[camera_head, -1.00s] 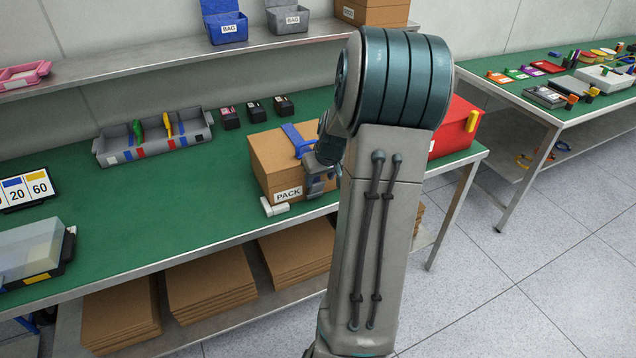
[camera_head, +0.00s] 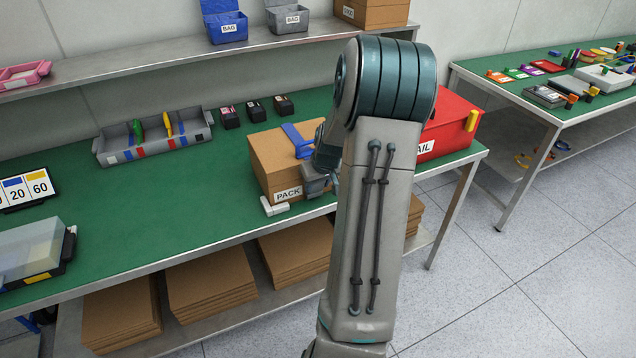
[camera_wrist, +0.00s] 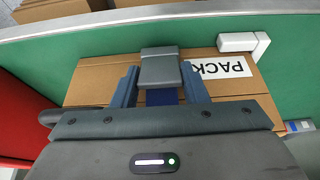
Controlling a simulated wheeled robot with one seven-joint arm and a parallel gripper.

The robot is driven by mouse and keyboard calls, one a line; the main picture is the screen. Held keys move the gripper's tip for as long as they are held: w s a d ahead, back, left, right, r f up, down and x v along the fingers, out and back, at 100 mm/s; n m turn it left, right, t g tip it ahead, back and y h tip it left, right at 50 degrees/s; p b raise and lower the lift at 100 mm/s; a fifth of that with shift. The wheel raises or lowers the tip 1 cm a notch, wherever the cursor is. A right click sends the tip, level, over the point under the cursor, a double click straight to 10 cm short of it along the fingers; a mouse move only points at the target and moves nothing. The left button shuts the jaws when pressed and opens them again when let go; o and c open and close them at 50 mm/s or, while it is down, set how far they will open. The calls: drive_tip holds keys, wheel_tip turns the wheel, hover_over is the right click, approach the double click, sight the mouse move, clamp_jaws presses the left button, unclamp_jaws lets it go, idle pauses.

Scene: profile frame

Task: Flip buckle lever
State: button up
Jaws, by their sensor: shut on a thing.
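A closed cardboard box labelled PACK (camera_head: 270,165) stands near the front edge of the green table. A blue strap (camera_head: 296,138) runs over its top; a piece of it (camera_wrist: 162,97) shows between my fingers in the wrist view. A grey buckle lever (camera_wrist: 159,66) also lies between the fingers, at the box's labelled side. My gripper (camera_wrist: 159,78) is shut on this lever. In the head view my gripper (camera_head: 318,182) is at the right part of the box's front, partly hidden by my arm. The rest of the buckle is hidden.
A white L-shaped piece (camera_head: 274,207) sits at the box's front left corner. A red bin (camera_head: 450,130) stands to the right, partly behind my arm. A grey tray (camera_head: 155,141) and small dark boxes (camera_head: 256,111) stand farther back.

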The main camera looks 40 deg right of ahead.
drive_tip(key=shift+w+r+g+p, duration=0.3)
drive_tip(key=shift+w+g+p, duration=0.15)
drive_tip(key=shift+p, duration=0.4)
drive_tip(key=shift+w+d+f+g+y+p, duration=0.1)
drive_tip(key=shift+w+d+g+y+p, duration=0.15)
drive_tip(key=shift+g+p, duration=0.45)
drive_tip(key=shift+a, duration=0.1)
drive_tip(key=shift+s, duration=0.1)
drive_tip(key=o, duration=0.7)
wheel_tip(320, 180, up, 14)
drive_tip(key=s+b, duration=0.1)
drive_tip(key=s, duration=0.1)
drive_tip(key=shift+a+f, duration=0.2)
drive_tip(key=shift+a, duration=0.05)
